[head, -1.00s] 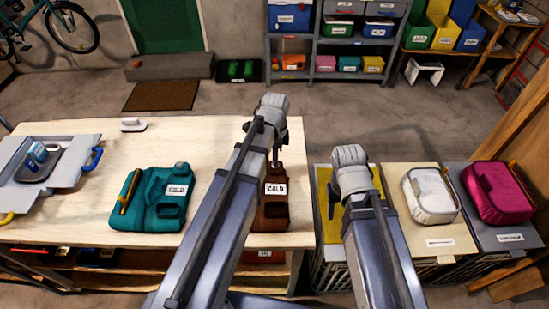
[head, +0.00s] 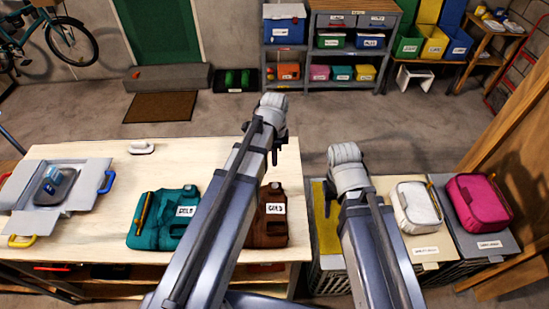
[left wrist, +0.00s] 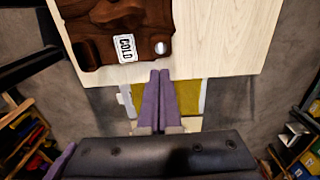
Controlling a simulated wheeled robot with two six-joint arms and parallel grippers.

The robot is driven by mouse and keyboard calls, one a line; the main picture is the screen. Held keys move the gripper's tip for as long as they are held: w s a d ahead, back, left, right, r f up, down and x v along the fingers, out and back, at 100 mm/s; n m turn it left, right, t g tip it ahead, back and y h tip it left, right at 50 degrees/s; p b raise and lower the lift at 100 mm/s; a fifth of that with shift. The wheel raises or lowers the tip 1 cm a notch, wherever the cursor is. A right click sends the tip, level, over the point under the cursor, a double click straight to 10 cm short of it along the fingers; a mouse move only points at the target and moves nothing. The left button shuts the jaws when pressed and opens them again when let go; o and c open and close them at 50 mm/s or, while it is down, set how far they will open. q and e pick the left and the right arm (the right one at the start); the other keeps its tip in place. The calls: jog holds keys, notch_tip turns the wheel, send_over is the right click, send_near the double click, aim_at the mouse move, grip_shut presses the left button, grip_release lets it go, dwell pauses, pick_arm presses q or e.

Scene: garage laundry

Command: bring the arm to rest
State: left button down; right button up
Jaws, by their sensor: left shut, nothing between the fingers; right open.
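My left gripper (head: 277,156) is shut and empty, raised beyond the brown bundle labelled COLD (head: 272,230) on the table. In the left wrist view, its purple fingers (left wrist: 159,100) are together, with the brown bundle (left wrist: 120,30) apart from them. My right arm reaches over the bins at the right of the table. Its gripper (head: 331,196) is open and mostly hidden behind its wrist; its fingertips are hard to make out.
The pale wooden table (head: 95,215) also holds a teal bundle (head: 163,218), a grey open-flapped box (head: 90,172) and a white-handled tool (head: 142,147). White (head: 417,207) and magenta (head: 479,202) bundles lie on bins at the right. Open floor lies behind the table.

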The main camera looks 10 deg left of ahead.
pick_arm(q)
jog(key=shift+r, duration=0.15)
dwell(0.4)
jog(key=s+d+f+n+b, duration=0.3)
jog(key=s+d+n, duration=0.1)
jog(key=s, duration=0.3)
jog(key=s+d+f+n+y+b, duration=0.1)
jog(key=s+d+f+n+b, duration=0.3)
jog(key=s+d+n, duration=0.1)
jog(key=shift+s+d+n, duration=0.15)
jog(key=shift+s+n, duration=0.75)
jog(key=shift+n, duration=0.1)
